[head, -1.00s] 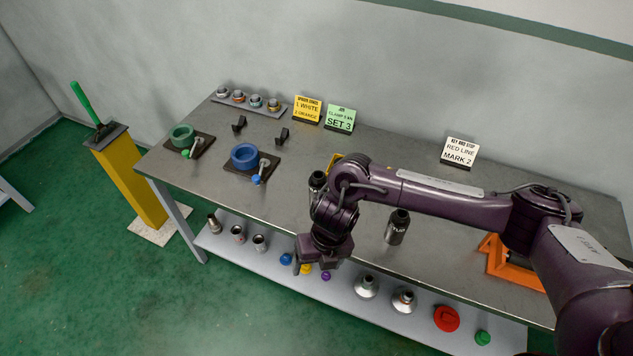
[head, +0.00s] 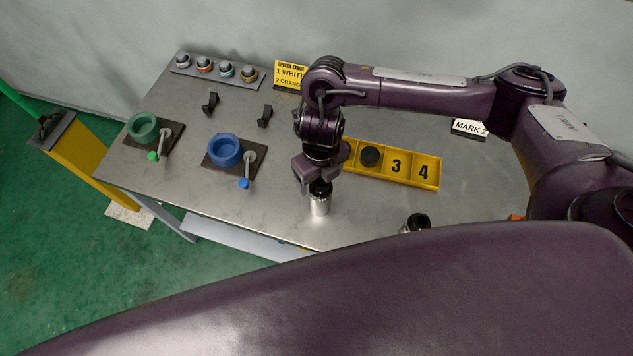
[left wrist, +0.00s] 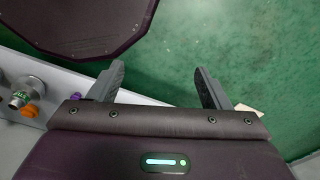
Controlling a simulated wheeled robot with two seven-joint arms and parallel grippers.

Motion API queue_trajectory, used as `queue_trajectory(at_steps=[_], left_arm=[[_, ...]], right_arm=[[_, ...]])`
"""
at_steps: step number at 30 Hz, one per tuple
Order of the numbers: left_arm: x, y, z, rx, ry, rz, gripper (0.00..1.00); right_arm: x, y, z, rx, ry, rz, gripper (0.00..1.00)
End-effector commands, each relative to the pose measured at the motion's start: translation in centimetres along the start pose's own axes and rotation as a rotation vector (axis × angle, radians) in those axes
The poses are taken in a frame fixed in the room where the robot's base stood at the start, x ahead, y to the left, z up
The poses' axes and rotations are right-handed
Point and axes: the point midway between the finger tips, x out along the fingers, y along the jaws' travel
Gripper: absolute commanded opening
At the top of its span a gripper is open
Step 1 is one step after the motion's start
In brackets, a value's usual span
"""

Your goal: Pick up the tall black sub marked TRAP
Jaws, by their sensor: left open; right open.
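A cylinder with a black top and silver lower body (head: 320,203) stands upright on the bench, directly under my right gripper (head: 318,180). The right gripper points down with its jaws open around or just above the black top; I cannot tell if they touch it. A second black-topped cylinder (head: 417,222) stands farther right, its lower part hidden by my own purple arm link. No TRAP marking is readable on either one. My left gripper (left wrist: 160,80) is open and empty in the left wrist view, over the green floor beside a shelf edge.
A yellow numbered tray (head: 427,170) holding a dark round piece lies behind the right gripper. A blue ring vise (head: 224,151) and a green ring vise (head: 143,127) stand left. Several fittings sit on a back rack (head: 216,76). The bench front between is clear.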

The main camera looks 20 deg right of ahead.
Motion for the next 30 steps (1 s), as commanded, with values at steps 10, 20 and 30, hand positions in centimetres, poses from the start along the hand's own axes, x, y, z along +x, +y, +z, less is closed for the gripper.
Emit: queue_trajectory(at_steps=[10,20,30], left_arm=[[0.8,0.6,2.9,0.002,-0.041,0.007,0.71],[1.2,0.2,-0.2,0.002,0.006,0.002,0.71],[1.2,0.4,1.1,0.001,-0.012,0.005,0.71]], right_arm=[[3.9,0.1,-0.2,0.004,0.006,0.003,0.75],[6.7,0.0,-0.1,0.001,0.001,-0.001,0.75],[6.7,0.0,0.0,0.001,0.001,-0.001,0.56]])
